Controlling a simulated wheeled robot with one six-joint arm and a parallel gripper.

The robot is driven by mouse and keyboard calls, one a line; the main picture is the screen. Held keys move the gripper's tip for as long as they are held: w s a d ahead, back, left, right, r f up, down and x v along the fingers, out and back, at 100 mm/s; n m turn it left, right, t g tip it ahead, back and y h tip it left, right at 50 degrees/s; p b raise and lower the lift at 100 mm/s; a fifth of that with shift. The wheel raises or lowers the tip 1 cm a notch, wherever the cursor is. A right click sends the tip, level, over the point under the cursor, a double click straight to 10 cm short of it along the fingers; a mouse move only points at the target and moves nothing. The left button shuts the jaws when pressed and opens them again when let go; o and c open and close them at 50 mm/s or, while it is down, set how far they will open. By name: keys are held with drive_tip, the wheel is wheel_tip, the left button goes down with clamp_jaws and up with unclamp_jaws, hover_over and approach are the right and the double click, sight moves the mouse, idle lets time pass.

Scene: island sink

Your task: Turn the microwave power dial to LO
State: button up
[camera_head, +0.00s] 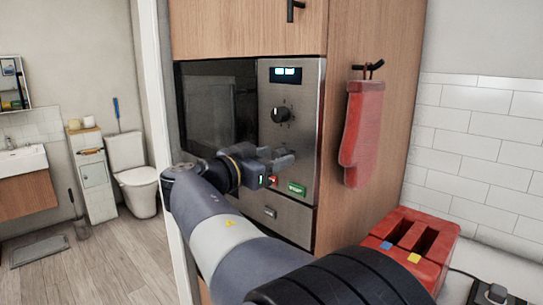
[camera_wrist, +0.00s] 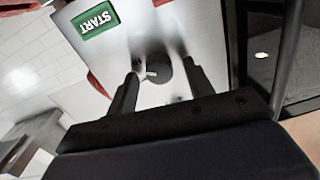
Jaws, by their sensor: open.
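The microwave (camera_head: 217,105) is built into a wooden cabinet, with a steel control panel on its right side. A dark round dial (camera_head: 282,114) with marks around it sits below the lit display (camera_head: 286,74); its labels are too small to read. My gripper (camera_head: 282,160) is at the panel below that dial and above the green START button (camera_head: 297,188). In the wrist view, my gripper (camera_wrist: 160,73) is open, with a finger on each side of a dark dial (camera_wrist: 161,68) with a light pointer. Contact cannot be told. My gripper hides this lower dial in the head view.
A red mitt (camera_head: 362,135) hangs on the cabinet side, right of the panel. A red toaster (camera_head: 416,243) stands on the counter at lower right. A red button (camera_head: 272,181) is left of START. A drawer handle (camera_head: 270,212) is below. Open floor (camera_head: 120,250) lies left.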

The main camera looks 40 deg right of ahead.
drive_tip(key=shift+c, duration=0.4)
drive_tip(key=c, duration=0.9)
